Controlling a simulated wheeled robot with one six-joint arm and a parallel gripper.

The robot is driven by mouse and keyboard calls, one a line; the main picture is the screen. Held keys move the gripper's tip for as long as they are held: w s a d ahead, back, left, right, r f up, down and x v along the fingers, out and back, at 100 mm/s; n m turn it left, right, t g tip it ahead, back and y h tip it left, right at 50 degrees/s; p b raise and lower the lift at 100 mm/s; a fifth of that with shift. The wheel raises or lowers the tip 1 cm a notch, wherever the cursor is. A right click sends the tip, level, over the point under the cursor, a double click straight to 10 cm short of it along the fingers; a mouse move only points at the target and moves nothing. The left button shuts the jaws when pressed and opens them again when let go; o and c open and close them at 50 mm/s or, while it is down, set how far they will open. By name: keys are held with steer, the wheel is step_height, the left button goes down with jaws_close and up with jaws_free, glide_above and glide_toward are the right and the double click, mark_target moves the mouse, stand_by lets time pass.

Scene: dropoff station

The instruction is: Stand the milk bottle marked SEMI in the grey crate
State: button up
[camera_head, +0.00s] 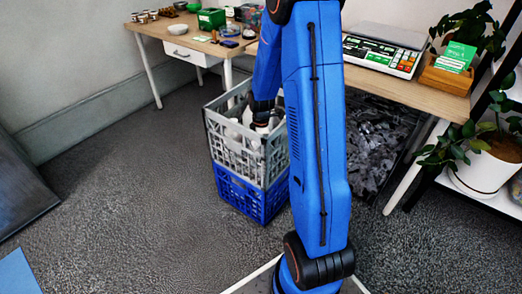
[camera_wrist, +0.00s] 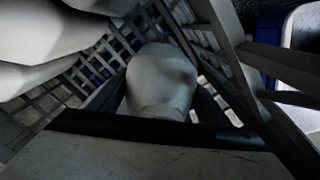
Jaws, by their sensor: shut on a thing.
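The grey crate (camera_head: 237,152) stands on the floor, stacked on a blue crate (camera_head: 240,194). My gripper (camera_head: 262,122) reaches down into the grey crate and is shut on a pale bottle (camera_wrist: 160,82). In the wrist view the bottle is below my gripper, with the crate's lattice walls around it. No SEMI mark can be read on it. Other pale bottles (camera_wrist: 45,35) are at the left of the wrist view, and pale shapes also show inside the crate in the head view. The bottle's base is hidden, so I cannot tell whether it touches the crate floor.
A wooden table (camera_head: 440,96) with a scale (camera_head: 384,50) and a green sign (camera_head: 456,57) stands behind the crates. A dark bin (camera_head: 372,145) is under it. A potted plant (camera_head: 485,165) is at the right.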

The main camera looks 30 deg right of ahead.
steer(key=o, duration=1)
steer(key=shift+f, duration=0.1)
step_height(320, 180, up, 12)
steer(key=shift+r, duration=0.15)
stand_by(0.3)
